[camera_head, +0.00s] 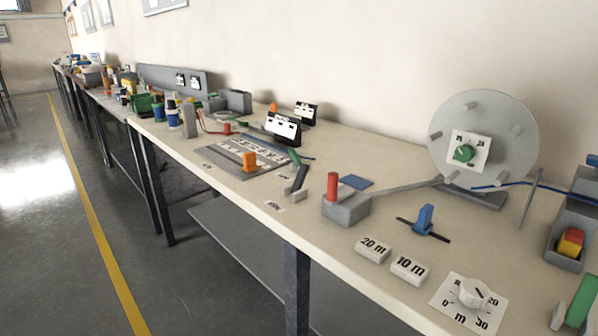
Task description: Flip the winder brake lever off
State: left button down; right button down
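The winder (483,135) is a large pale grey disc with pegs, upright on a grey base at the back right of the table. A white plate with a green knob (464,153) is at its middle. A grey block (346,209) with an upright red handle (332,187) stands left of it. A thin grey bar (400,189) runs from near this block to the winder's base; this may be the brake lever, but no readable label confirms it. A blue lever (425,218) stands upright on a black bar in front of the winder. Neither of my grippers is in view.
The long table (330,250) runs away to the left. White blocks marked 20 m (373,248) and 10 m (409,269) and a dial (472,295) lie near its front edge. A grey bin (567,250) stands at the right. A thin upright rod (530,198) stands nearby.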

aim_at(301, 173)
jog(key=i+j+z, duration=0.15)
jog(key=z, duration=0.65)
jog(key=i+j+z, duration=0.15)
jog(key=j+z, duration=0.15)
jog(key=j, duration=0.55)
jog(key=j+z, duration=0.35)
jog(key=j, duration=0.55)
jog(key=i+j, duration=0.1)
jog(key=j, duration=0.55)
